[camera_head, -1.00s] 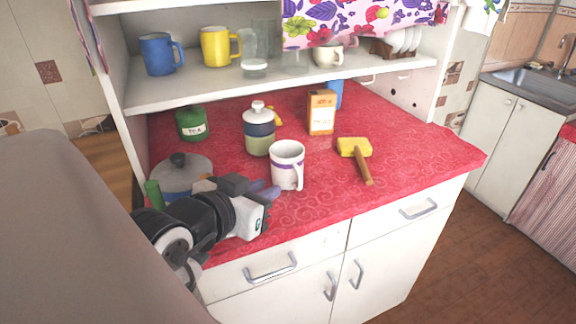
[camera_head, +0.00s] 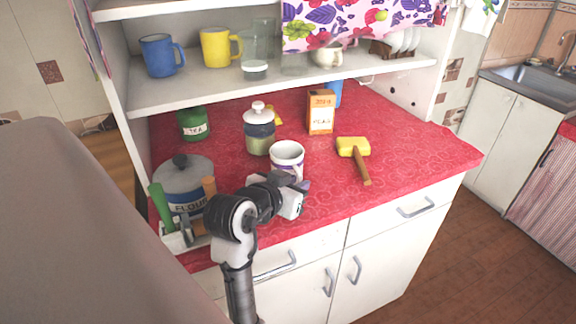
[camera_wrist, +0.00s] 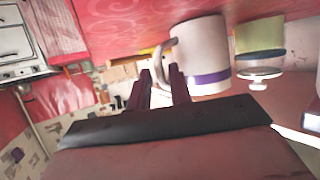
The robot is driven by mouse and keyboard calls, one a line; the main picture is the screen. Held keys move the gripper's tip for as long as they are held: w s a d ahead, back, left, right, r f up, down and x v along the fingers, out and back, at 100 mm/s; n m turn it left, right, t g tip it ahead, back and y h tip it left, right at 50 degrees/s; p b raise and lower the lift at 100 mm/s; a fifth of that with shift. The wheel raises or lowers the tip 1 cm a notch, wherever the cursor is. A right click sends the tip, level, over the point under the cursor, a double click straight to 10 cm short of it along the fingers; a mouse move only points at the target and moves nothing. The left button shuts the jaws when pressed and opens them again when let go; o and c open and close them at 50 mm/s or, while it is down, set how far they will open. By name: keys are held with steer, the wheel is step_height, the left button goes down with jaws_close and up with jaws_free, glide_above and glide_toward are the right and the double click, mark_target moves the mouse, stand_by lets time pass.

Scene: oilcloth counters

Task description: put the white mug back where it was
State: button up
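The white mug (camera_head: 287,152) with a purple band stands upright on the red-covered counter; my gripper hides its lower part in the head view. My gripper (camera_head: 300,187) is in front of the mug, low over the counter near its front edge. In the wrist view, which is turned upside down, the mug (camera_wrist: 203,55) is just beyond the fingers. The two fingers of the gripper (camera_wrist: 161,76) are apart, and the mug's handle lies in line with the gap between their tips. I cannot tell whether they touch it.
A flour pot (camera_head: 184,180), a green tea tin (camera_head: 192,124) and a utensil holder (camera_head: 180,240) are at left. A yellow mallet (camera_head: 353,147) and an orange box (camera_head: 321,112) are at right. The shelf (camera_head: 200,92) above holds blue and yellow mugs.

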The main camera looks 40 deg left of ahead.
steer(key=shift+w+a+f, duration=0.1)
steer(key=shift+w+f, duration=0.05)
steer(key=shift+w, duration=0.25)
steer(key=shift+c, duration=0.2)
jaws_close()
step_height(320, 180, up, 10)
steer(key=b, duration=0.1)
stand_by(0.4)
